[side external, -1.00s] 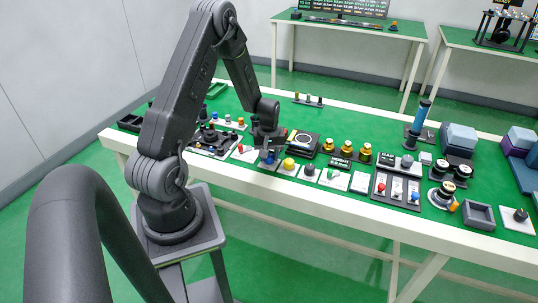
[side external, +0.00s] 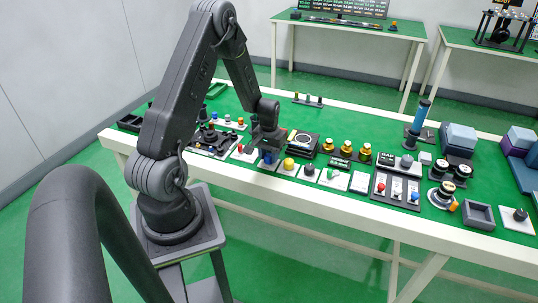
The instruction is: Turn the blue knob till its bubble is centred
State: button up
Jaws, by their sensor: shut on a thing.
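My gripper (side external: 267,148) points down over the front row of controls on the green table. It is shut on the blue knob (side external: 268,157), which shows below the fingers on a small pale plate. The fingers hide part of the knob. I cannot make out a bubble or its position at this size. A dark square unit with a pale ring on top (side external: 305,145) stands just to the right of the gripper; I cannot tell what it shows.
A yellow knob (side external: 289,164) and a black knob (side external: 310,170) stand close to the right of the blue knob. Several brass knobs (side external: 346,149) stand farther right.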

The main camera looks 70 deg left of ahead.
aim_at(269, 155)
jog(key=o, duration=0.9)
jog(key=shift+r, duration=0.15)
notch_tip(269, 155, up, 14)
jog(key=shift+f, duration=0.2)
